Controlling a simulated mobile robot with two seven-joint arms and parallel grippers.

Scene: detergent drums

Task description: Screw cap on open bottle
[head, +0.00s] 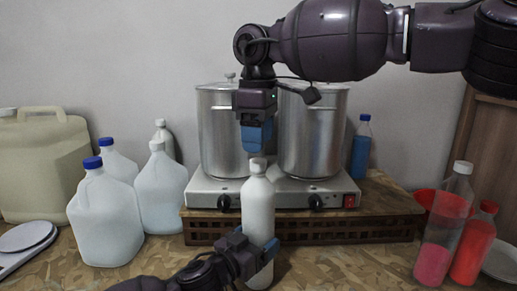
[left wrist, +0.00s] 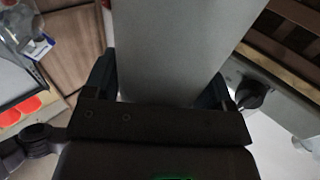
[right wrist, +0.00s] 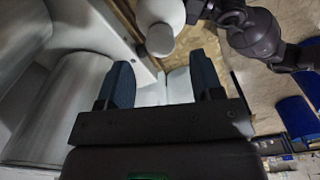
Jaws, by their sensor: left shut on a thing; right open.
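A white bottle (head: 258,208) stands upright in front of the hotplate, with a white cap (head: 257,165) on its top. I cannot tell how tightly the cap sits. My left gripper (head: 262,250) is shut around the bottle's lower body; the left wrist view shows the bottle (left wrist: 185,45) between its fingers. My right gripper (head: 256,148) points down just above the cap. In the right wrist view its fingers (right wrist: 165,80) are apart and empty, and the cap (right wrist: 160,40) shows beyond the fingertips, apart from them. The bottle's base is partly hidden by my left gripper.
A hotplate (head: 225,195) with two steel pots stands on a wooden stand (head: 345,230) behind the bottle. Several jugs (head: 105,220) stand at left, near a scale (head: 25,237). Clear bottles with red contents (head: 445,225) stand at right. A blue bottle (head: 361,150) is behind.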

